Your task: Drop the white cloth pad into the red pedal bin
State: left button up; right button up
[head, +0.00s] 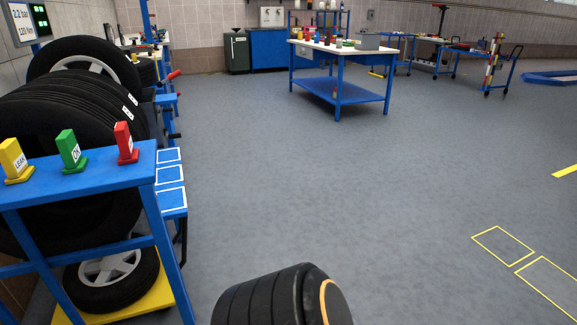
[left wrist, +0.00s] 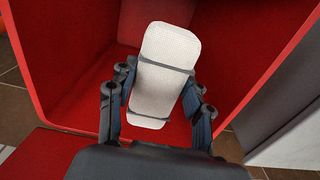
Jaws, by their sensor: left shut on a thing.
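The white cloth pad (left wrist: 170,45) is a pale, rounded, textured block crossed by dark bands in the left wrist view. My left gripper (left wrist: 160,85) is shut on it, with a dark finger on each side. Behind and around the pad are the red walls of what looks like the red pedal bin (left wrist: 62,70), with its open inside facing the camera. How deep the pad is relative to the rim I cannot tell. The head view does not show the pad, the bin or either gripper's fingers.
In the head view, a blue stand (head: 105,172) with yellow, green and red markers stands at left beside stacked tyres (head: 70,110). A blue workbench (head: 340,90) stands farther back. The grey floor in the middle is clear. A pale panel (left wrist: 290,125) is beside the bin.

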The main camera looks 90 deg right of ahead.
dwell(0.3)
pick_arm(q)
jog(key=o, duration=1.2)
notch_tip(320, 180, up, 12)
jog(key=shift+f, duration=0.1)
